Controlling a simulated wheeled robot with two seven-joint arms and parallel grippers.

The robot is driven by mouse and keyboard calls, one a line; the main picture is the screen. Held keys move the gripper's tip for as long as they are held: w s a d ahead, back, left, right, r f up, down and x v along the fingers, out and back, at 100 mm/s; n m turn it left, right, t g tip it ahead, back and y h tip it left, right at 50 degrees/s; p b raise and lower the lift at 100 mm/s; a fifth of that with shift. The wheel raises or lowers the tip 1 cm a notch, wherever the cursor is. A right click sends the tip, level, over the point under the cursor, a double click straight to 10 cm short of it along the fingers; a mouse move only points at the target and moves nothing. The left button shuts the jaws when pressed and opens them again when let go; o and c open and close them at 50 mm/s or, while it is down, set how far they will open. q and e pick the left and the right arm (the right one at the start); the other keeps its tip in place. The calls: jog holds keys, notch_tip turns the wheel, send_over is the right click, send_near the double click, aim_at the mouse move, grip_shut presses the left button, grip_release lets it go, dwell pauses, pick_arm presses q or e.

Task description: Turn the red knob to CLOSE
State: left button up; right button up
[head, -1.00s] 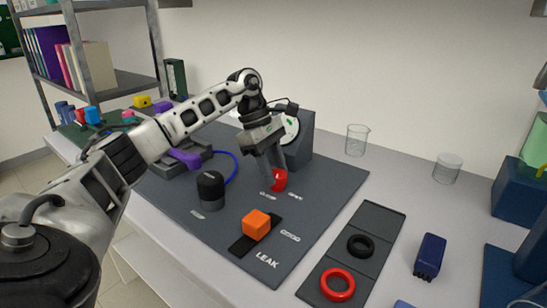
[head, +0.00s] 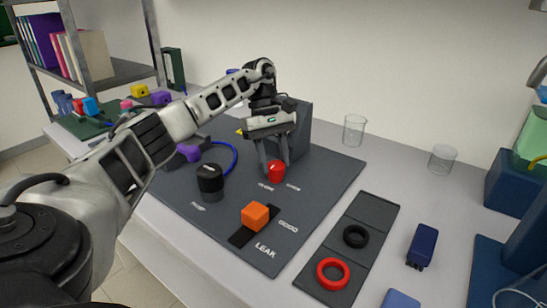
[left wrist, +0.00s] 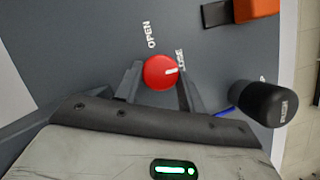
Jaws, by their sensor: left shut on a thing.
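The red knob (head: 276,172) stands on the dark rig panel (head: 180,190), in front of a dark grey box. My right gripper is in neither view.
A black knob (head: 210,180) stands left of the red one. An orange block (head: 255,214) sits on a black slot by the LEAK label. A tray (head: 372,215) holds a black ring (head: 355,236) and a red ring (head: 332,273). Beakers (head: 354,130) stand behind.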

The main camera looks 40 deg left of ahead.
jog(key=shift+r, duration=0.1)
pick_arm(q)
jog(key=o, duration=1)
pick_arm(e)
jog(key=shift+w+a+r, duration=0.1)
pick_arm(q)
jog(key=p+v, duration=0.5)
jog(key=v, duration=1.1)
jog(key=shift+p, duration=0.35)
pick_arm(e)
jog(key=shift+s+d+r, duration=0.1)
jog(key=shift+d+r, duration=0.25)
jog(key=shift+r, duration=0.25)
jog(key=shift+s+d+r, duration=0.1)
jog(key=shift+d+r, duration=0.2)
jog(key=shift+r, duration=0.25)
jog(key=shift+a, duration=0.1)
